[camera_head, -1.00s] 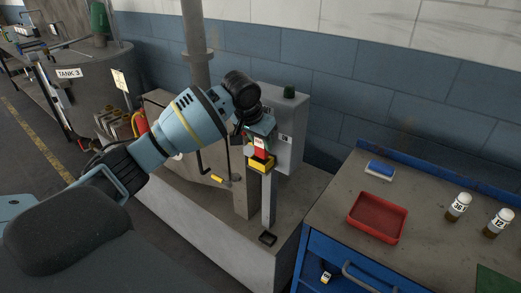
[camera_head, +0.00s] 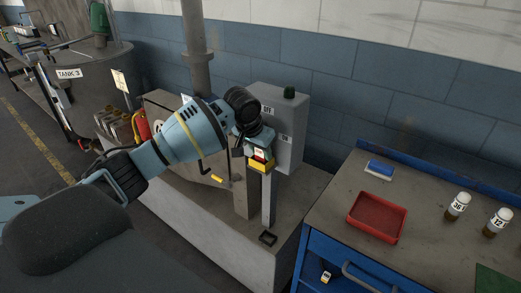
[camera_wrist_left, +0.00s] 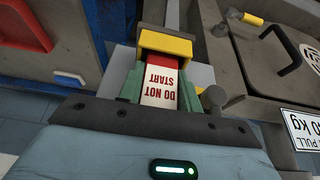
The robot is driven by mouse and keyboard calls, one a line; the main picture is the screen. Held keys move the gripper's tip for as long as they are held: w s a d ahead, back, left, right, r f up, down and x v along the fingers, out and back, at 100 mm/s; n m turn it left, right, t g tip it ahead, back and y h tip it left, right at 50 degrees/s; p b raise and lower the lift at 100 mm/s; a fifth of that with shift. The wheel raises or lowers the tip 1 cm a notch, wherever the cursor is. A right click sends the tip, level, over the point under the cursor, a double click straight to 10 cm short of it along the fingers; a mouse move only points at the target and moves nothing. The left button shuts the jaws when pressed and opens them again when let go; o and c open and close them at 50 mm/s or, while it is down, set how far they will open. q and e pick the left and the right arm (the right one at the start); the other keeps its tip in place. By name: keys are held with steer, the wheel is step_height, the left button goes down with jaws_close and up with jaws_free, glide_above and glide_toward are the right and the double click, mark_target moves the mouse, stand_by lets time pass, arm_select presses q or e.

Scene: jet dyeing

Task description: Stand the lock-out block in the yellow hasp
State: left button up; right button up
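The lock-out block (camera_head: 260,153) is red and white, with "DO NOT START" on its face in the left wrist view (camera_wrist_left: 160,88). The yellow hasp (camera_head: 262,167) sits on top of a grey post; it also shows in the left wrist view (camera_wrist_left: 166,44). My left gripper (camera_head: 253,146) is just above the hasp. Its green fingers (camera_wrist_left: 161,84) are on both sides of the block and appear shut on it. The block's red end is down at the hasp, its lowest part hidden by the hasp's front. My right gripper is out of view.
A grey switch box (camera_head: 285,125) stands right behind the post. A pipe (camera_head: 196,60) rises to the left. A lever with a yellow grip (camera_head: 217,179) hangs near the post. A blue bench with a red tray (camera_head: 377,217) and bottles is at the right.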

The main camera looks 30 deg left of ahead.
arm_select(q)
steer(key=o, duration=0.4)
steer(key=shift+r, duration=0.45)
steer(key=v, duration=1.1)
steer(key=shift+s+r, duration=0.15)
steer(key=shift+r, duration=0.05)
